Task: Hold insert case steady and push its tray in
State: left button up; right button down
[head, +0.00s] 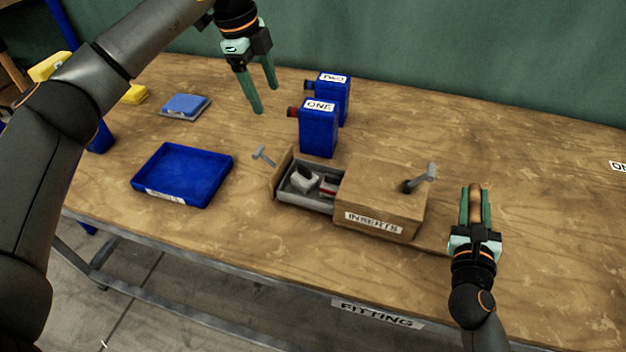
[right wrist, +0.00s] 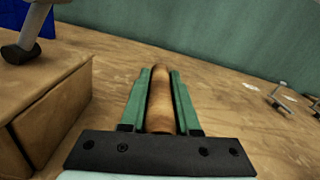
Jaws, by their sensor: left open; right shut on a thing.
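The wooden insert case (head: 385,190), labelled INSERTS, stands on the table with a grey T-shaped handle (head: 420,178) on top. Its tray (head: 308,198) sticks out to the left, with a grey T-handle (head: 263,155) at its outer end. Small pale, dark and red parts lie in the tray. My left gripper (head: 264,98) is open and empty, raised above and behind the tray. My right gripper (head: 475,205) is shut on a rounded wooden bar (right wrist: 160,100), just right of the case. The case shows at the left of the right wrist view (right wrist: 50,95).
Blue containers labelled ONE (head: 319,130) and TWO (head: 335,92) stand behind the tray. An empty blue bin (head: 183,203) is at left, with a smaller blue item (head: 185,106) behind. The right of the table is largely clear.

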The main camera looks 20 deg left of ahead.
aim_at(258, 150)
pick_arm(q)
jog(key=shift+g+y, duration=0.8)
jog(key=shift+g, duration=0.1)
jog(key=s+f, duration=0.1)
jog(key=f, duration=0.3)
jog(key=s+a+f, duration=0.1)
jog(key=f, duration=0.4)
jog(key=s+f, duration=0.1)
jog(key=f, duration=0.4)
jog(key=shift+a+f, duration=0.1)
jog(key=shift+a, duration=0.2)
jog(key=shift+c, duration=0.2)
grip_shut()
